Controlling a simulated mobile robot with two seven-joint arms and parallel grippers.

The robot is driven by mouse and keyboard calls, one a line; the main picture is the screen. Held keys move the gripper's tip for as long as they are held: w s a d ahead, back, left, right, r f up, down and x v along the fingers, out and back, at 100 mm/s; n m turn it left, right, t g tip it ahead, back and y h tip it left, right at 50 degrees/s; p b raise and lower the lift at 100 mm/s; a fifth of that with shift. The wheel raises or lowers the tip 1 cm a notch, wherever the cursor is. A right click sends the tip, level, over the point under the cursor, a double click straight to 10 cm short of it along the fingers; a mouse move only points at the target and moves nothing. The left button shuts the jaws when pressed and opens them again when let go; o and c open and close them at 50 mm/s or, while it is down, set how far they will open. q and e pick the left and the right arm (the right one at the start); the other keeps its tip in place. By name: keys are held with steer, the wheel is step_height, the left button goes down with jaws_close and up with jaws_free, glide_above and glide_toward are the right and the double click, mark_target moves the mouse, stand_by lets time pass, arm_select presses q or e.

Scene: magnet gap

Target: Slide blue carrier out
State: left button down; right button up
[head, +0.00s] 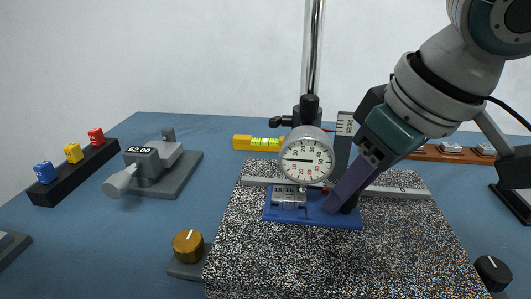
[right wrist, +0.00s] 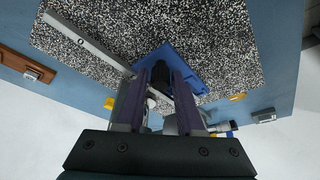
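The blue carrier (head: 280,213) is a flat plate on the speckled granite block (head: 300,255), in front of a grey straight rail (head: 400,191). A silver block (head: 289,196) sits on its left part, under the dial gauge (head: 307,155). A black knob (head: 350,205) stands on its right part. My right gripper (head: 338,205) reaches down from the upper right with its purple fingers at this knob. In the right wrist view the fingers (right wrist: 160,78) flank the knob and appear closed on it; the blue carrier (right wrist: 186,62) lies beyond. My left gripper is out of view.
The gauge hangs from a metal post (head: 313,60) just behind the carrier. A brass knob (head: 188,246) stands left of the granite, a black knob (head: 492,272) to its right. A micrometer (head: 146,170) and a rack of coloured blocks (head: 75,172) are at left. The granite's front is clear.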

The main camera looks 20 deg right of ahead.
jaws_close()
stand_by(1.0)
